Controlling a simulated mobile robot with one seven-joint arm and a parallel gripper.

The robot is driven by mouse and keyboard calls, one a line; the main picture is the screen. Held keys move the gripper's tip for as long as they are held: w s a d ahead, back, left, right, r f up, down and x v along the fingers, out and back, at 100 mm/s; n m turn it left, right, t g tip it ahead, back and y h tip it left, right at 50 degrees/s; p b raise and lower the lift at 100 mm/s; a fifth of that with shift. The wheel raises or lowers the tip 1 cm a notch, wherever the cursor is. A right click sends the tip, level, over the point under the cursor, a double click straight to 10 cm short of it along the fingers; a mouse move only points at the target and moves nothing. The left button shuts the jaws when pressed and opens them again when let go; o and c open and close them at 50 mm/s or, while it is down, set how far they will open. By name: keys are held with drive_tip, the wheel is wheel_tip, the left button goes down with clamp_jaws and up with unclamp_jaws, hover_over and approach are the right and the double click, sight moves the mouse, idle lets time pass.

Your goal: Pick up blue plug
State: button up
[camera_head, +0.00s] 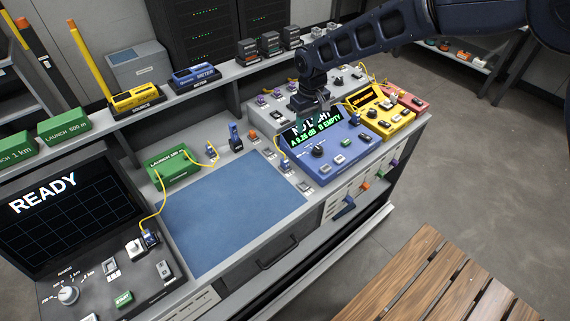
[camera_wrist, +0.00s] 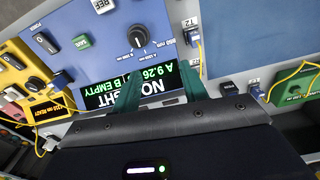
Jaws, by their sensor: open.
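Several blue plugs are in view, and I cannot tell which one is meant. In the head view, a blue plug (camera_head: 283,164) on a yellow lead sits beside the blue meter (camera_head: 335,150); a second blue plug (camera_head: 211,152) is by the green launch box (camera_head: 167,164), and a third (camera_head: 150,239) is at the black READY unit. The wrist view shows blue plugs at the T2 port (camera_wrist: 194,38) and T1 port (camera_wrist: 257,92). My gripper (camera_head: 308,108) is open over the meter's display. Its teal fingers (camera_wrist: 160,88) are apart, with no plug between them.
A blue mat (camera_head: 225,210) lies clear on the bench. A yellow unit (camera_head: 382,112) and a red unit (camera_head: 405,95) stand beyond the meter. An upright dark blue object (camera_head: 235,137) stands behind the mat. A wooden slatted bench (camera_head: 430,285) is in front.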

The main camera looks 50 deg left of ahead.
drive_tip(key=n, duration=0.1)
approach(284, 159)
drive_tip(key=shift+s, duration=0.15)
wheel_tip(284, 159, down, 11)
drive_tip(key=shift+a+r, duration=0.15)
clamp_jaws()
idle(0.3)
